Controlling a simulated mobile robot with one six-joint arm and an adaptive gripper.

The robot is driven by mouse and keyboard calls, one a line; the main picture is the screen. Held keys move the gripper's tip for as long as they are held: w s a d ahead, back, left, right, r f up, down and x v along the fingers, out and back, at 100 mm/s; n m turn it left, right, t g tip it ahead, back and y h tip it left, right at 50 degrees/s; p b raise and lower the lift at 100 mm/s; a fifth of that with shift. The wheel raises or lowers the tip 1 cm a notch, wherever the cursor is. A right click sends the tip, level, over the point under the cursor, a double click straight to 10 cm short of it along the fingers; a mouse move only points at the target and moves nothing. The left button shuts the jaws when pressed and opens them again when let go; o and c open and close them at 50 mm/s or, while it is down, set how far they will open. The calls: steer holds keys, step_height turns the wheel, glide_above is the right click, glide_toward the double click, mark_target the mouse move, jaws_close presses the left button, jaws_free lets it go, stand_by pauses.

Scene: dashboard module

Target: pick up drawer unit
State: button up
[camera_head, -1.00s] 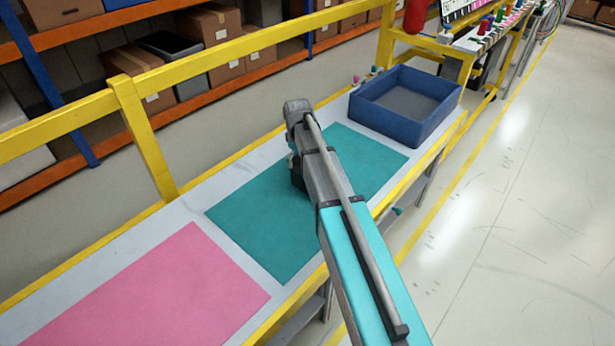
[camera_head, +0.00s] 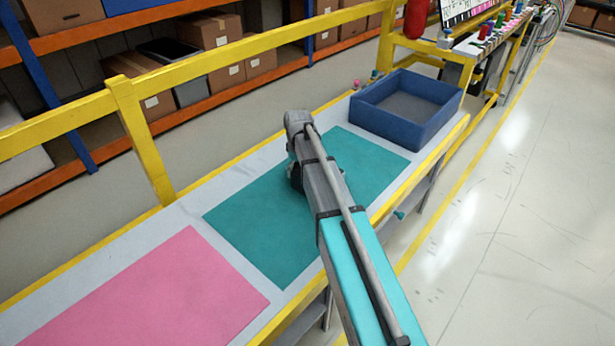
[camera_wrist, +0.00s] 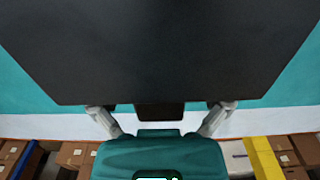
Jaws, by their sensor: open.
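A large dark grey, flat-faced block, which appears to be the drawer unit (camera_wrist: 160,50), fills the upper part of the wrist view. A small dark brown tab (camera_wrist: 160,112) shows at its lower edge. My gripper (camera_wrist: 161,107) is open, with its two fingers spread either side of the tab. The fingertips are at the block's lower edge; I cannot tell whether they touch it. In the head view my arm covers the block and most of my gripper, above the teal mat (camera_head: 255,230).
A blue open bin (camera_head: 425,132) stands at the bench's far end. A pink mat (camera_head: 150,295) lies bare on the near part. A yellow rail (camera_head: 220,60) runs along the bench's back, with shelves of boxes (camera_head: 215,32) behind. The floor at right is clear.

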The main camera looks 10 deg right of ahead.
steer(key=shift+c, duration=0.2)
jaws_close()
steer(key=shift+r, duration=0.2)
step_height(320, 180, up, 2)
steer(key=p, duration=0.2)
steer(key=shift+r+p, duration=0.1)
steer(key=shift+p, duration=0.2)
steer(key=s+r+p, duration=0.1)
steer(key=r+p, duration=0.1)
steer(key=s+d+r+p, duration=0.1)
steer(key=s+r+p, duration=0.2)
steer(key=r+p, duration=0.1)
steer(key=shift+s+d+r+p, duration=0.25)
steer(key=shift+d+p, duration=0.05)
steer(key=s+d+r+p, duration=0.1)
steer(key=s, duration=0.1)
steer(key=s+r+p, duration=0.1)
steer(key=s, duration=0.2)
steer(key=s+d+r+p, duration=0.1)
steer(key=s, duration=0.1)
steer(key=shift+s+d+r, duration=0.25)
steer(key=shift+d, duration=0.05)
steer(key=shift+s+d+r+p, duration=0.25)
steer(key=shift+s+p, duration=0.2)
steer(key=shift+s, duration=0.15)
